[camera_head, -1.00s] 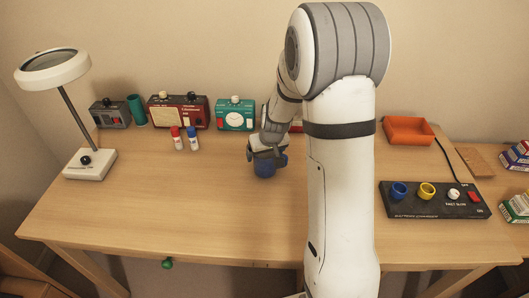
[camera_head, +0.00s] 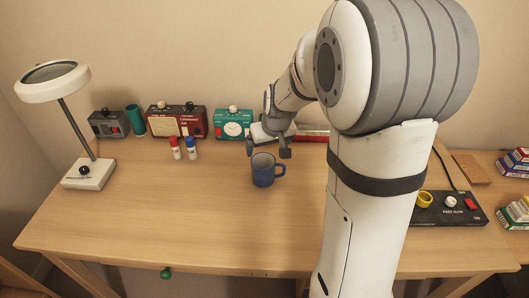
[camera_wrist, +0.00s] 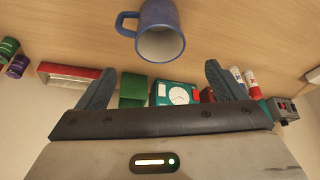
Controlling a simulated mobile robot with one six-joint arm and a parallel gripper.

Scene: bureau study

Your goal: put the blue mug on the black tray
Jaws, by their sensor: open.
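The blue mug (camera_head: 264,175) stands upright on the wooden desk, its handle to the right. It also shows in the wrist view (camera_wrist: 160,17), past the fingertips, with its pale inside visible. My gripper (camera_head: 268,151) is open and empty just behind and above the mug, with its fingers apart. In the wrist view my gripper (camera_wrist: 160,82) shows both fingers spread, with nothing between them but background items.
A teal box (camera_head: 234,125), a red radio (camera_head: 177,121) and small red-capped (camera_head: 175,148) and blue-capped (camera_head: 191,149) bottles stand behind and left. A lamp (camera_head: 88,172) stands at far left. The desk's front left is clear.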

